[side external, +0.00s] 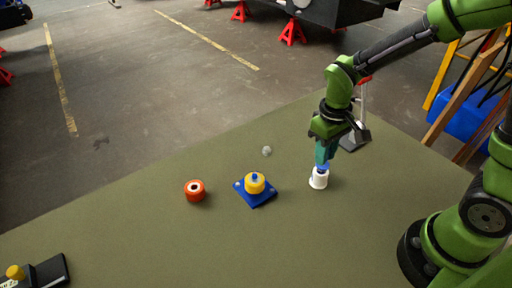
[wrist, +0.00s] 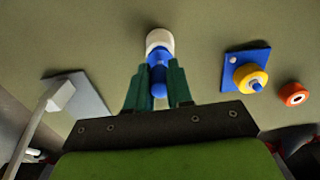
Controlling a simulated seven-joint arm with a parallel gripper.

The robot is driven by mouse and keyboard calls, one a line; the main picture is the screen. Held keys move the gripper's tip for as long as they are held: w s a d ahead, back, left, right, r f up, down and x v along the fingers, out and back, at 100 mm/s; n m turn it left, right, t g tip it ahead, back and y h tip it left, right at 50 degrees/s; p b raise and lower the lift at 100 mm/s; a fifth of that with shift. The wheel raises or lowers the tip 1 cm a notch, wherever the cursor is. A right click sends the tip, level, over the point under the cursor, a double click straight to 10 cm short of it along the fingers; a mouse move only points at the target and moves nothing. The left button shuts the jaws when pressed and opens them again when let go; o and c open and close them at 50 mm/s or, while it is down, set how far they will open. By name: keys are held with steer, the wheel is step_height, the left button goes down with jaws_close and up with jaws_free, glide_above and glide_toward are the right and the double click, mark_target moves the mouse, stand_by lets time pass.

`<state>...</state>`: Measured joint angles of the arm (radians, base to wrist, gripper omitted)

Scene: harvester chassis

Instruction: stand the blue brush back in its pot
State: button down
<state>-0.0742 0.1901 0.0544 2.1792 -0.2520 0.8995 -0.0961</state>
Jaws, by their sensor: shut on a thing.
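My gripper (wrist: 158,88) is shut on the blue brush (wrist: 157,72), which sits between its two teal fingers. In the side view the gripper (side external: 325,160) points down over the white pot (side external: 319,180). The brush shows there as a small blue piece (side external: 323,167) between the fingertips and the pot. In the wrist view the white pot (wrist: 159,38) is at the far end of the brush, and the brush meets its mouth. The brush's lower end is hidden, so I cannot tell how deep it is in the pot.
A blue plate (side external: 263,197) with a yellow ring (side external: 255,183) on its peg lies left of the pot. A red-orange ring (side external: 195,190) is further left. A grey-based stand (side external: 355,139) is behind the gripper. A small clear object (side external: 266,151) lies behind the plate.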

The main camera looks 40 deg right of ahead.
steer(key=shift+f, duration=0.3)
steer(key=shift+f, duration=0.65)
steer(key=c, duration=0.9)
jaws_free()
step_height(320, 180, up, 17)
